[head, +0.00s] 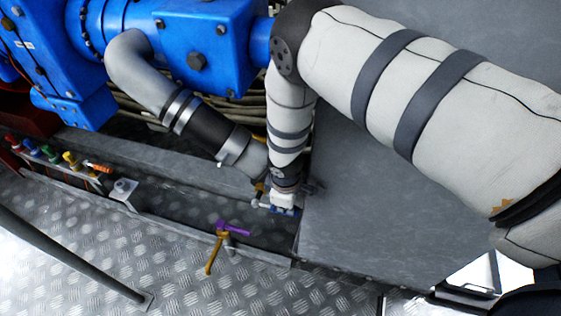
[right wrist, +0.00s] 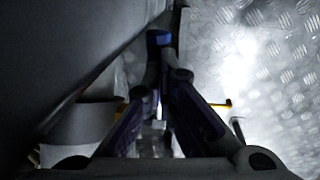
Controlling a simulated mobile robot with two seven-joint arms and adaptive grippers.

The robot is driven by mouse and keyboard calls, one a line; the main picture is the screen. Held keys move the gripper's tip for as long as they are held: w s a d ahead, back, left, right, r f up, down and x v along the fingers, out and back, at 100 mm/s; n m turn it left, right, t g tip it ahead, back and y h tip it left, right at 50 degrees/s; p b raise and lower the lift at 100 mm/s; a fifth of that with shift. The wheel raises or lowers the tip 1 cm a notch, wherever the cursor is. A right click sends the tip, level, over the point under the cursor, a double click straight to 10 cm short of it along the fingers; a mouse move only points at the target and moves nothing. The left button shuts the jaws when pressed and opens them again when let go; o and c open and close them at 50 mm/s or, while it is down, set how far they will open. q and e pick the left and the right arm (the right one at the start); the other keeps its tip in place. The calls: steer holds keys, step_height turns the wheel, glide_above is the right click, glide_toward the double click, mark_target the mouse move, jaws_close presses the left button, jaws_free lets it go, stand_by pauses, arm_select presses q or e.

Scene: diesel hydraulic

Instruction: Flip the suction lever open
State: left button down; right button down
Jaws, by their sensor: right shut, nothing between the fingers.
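A lever with an orange-yellow handle (head: 213,255) and a purple crosspiece (head: 235,228) stands low by the tread-plate floor. I cannot tell for sure whether this is the suction lever. A second small yellow part (head: 260,187) shows beside my right wrist, partly hidden. My right gripper (head: 285,210) points down to the right of the purple crosspiece, apart from it. Its fingers are shut and empty, and their joined tips show in the right wrist view (right wrist: 160,40). There, a yellow bar (right wrist: 222,104) shows past the fingers, partly hidden by them. My left gripper is out of view.
A blue pump body (head: 190,45) and a grey bent pipe with a dark hose (head: 215,140) stand behind my right arm. A grey panel (head: 365,215) lies close to its right. Several coloured knobs (head: 70,158) line the left. Tread-plate floor (head: 120,240) lies open in front.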

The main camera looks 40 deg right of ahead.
steer(key=shift+s+d+f, duration=0.15)
steer(key=shift+f, duration=0.45)
steer(key=shift+s+d+f, duration=0.1)
steer(key=shift+s+f, duration=0.05)
steer(key=shift+f, duration=0.4)
steer(key=shift+f+b, duration=0.1)
steer(key=shift+b, duration=0.2)
step_height(320, 180, up, 12)
steer(key=s+a, duration=0.1)
steer(key=shift+s+a, duration=0.1)
